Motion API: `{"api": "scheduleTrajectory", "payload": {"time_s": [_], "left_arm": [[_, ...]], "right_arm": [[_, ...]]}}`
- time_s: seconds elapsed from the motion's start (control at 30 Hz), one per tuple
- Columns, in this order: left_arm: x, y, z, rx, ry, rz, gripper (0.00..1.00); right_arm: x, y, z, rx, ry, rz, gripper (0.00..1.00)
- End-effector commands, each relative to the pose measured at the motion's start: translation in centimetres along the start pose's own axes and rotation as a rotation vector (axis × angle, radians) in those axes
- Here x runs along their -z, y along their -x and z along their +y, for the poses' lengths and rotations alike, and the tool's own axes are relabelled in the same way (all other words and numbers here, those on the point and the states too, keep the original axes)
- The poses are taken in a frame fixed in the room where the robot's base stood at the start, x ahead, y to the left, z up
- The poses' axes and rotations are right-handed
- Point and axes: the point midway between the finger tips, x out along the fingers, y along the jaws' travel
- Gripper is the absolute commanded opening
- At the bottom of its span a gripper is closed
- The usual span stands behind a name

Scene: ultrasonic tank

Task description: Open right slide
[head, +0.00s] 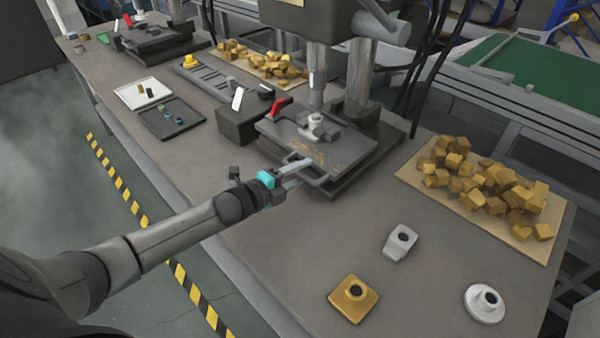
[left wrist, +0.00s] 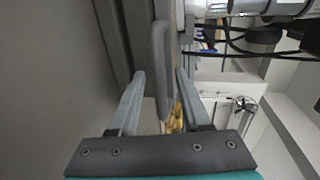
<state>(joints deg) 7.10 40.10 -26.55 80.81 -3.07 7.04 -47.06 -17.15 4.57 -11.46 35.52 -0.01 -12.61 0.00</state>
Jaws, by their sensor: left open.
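The right slide (head: 345,150) is a dark flat plate with a bar handle (head: 318,179) on its front edge, under a press column. A small white part (head: 317,122) sits on its fixture. My left gripper (head: 300,173) is at the handle, its fingers pointing towards the slide. In the left wrist view the handle bar (left wrist: 161,50) stands between the two spread fingers of the open left gripper (left wrist: 160,74). Gaps show on both sides of the bar, so it is not clamped. My right gripper is in neither view.
A board of brass blocks (head: 410,172) lies to the right. A white bracket (head: 400,242), a brass flange (head: 353,298) and a white flange (head: 485,303) stand in front. The bench left of them is bare.

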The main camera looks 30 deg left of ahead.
Motion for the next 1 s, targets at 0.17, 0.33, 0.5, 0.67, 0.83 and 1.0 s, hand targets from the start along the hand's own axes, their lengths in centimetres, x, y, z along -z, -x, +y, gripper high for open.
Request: {"api": "scheduleTrajectory", "payload": {"time_s": [0.17, 0.33, 0.5, 0.67, 0.83, 1.0], "left_arm": [[0.01, 0.01, 0.0, 0.0, 0.0, 0.0, 0.42], [0.01, 0.02, 0.01, 0.0, 0.0, 0.0, 0.23], [0.01, 0.03, 0.01, 0.0, 0.0, 0.0, 0.04], [0.01, 0.03, 0.01, 0.0, 0.0, 0.0, 0.0], [0.01, 0.03, 0.02, 0.0, 0.0, 0.0, 0.0], [0.01, 0.04, 0.02, 0.0, 0.0, 0.0, 0.0]], "right_arm": [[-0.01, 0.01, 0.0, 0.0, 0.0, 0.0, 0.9], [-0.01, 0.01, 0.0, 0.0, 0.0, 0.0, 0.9], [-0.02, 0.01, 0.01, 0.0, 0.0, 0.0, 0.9], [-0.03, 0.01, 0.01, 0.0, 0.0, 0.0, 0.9], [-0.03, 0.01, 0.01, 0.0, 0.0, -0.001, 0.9], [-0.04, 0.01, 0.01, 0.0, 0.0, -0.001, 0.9]]}}
